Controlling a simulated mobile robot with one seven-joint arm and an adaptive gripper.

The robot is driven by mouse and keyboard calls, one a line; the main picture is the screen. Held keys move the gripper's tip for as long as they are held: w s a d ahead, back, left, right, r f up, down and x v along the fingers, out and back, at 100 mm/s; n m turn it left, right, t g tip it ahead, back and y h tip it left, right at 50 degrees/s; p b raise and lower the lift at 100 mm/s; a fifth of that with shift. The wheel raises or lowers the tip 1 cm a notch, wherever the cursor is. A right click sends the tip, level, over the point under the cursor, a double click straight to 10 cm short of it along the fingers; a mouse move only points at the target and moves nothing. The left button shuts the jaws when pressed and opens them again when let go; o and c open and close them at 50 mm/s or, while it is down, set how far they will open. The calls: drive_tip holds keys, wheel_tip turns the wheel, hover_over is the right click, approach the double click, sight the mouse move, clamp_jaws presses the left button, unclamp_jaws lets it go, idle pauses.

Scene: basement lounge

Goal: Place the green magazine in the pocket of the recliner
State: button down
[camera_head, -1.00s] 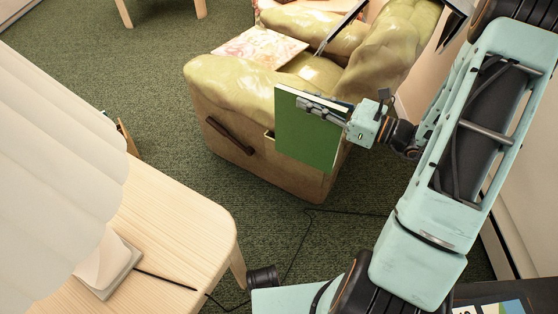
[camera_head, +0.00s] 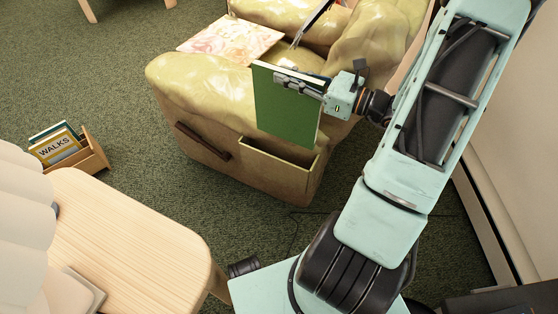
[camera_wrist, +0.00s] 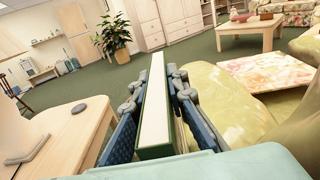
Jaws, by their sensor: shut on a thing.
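The green magazine (camera_head: 285,112) hangs upright from my gripper (camera_head: 299,85), which is shut on its upper edge. In the wrist view the magazine (camera_wrist: 154,115) stands edge-on between the two fingers (camera_wrist: 158,105). The recliner (camera_head: 205,95) is olive green with a tan side panel. Its side pocket (camera_head: 272,163) is an open slot on that panel, just below the magazine. In the head view the magazine's lower edge overlaps the right part of the pocket's opening. I cannot tell whether it is above the opening or beside it.
A pale wood table (camera_head: 130,235) with a white lamp (camera_head: 25,215) stands at the lower left. A wooden box of books (camera_head: 88,155) is on the carpet behind it. A patterned board (camera_head: 230,45) and a dark, thin object (camera_head: 312,25) lie on the recliner.

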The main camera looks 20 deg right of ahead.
sight(286, 125)
wheel_tip(286, 125, down, 17)
drive_tip(key=b, duration=0.5)
drive_tip(key=shift+f, duration=0.15)
drive_tip(key=shift+f+b, duration=0.15)
drive_tip(key=shift+b, duration=0.2)
drive_tip(key=shift+s+f+b, duration=0.1)
drive_tip(key=shift+f+b, duration=0.25)
drive_tip(key=shift+f, duration=0.15)
drive_tip(key=c, duration=1.9)
unclamp_jaws()
drive_tip(key=shift+f, duration=0.15)
drive_tip(key=shift+r+p, duration=0.45)
drive_tip(key=shift+r, duration=0.05)
drive_tip(key=p+v, duration=0.2)
drive_tip(key=v, duration=1)
drive_tip(key=shift+r+p, duration=0.25)
drive_tip(key=shift+p, duration=0.1)
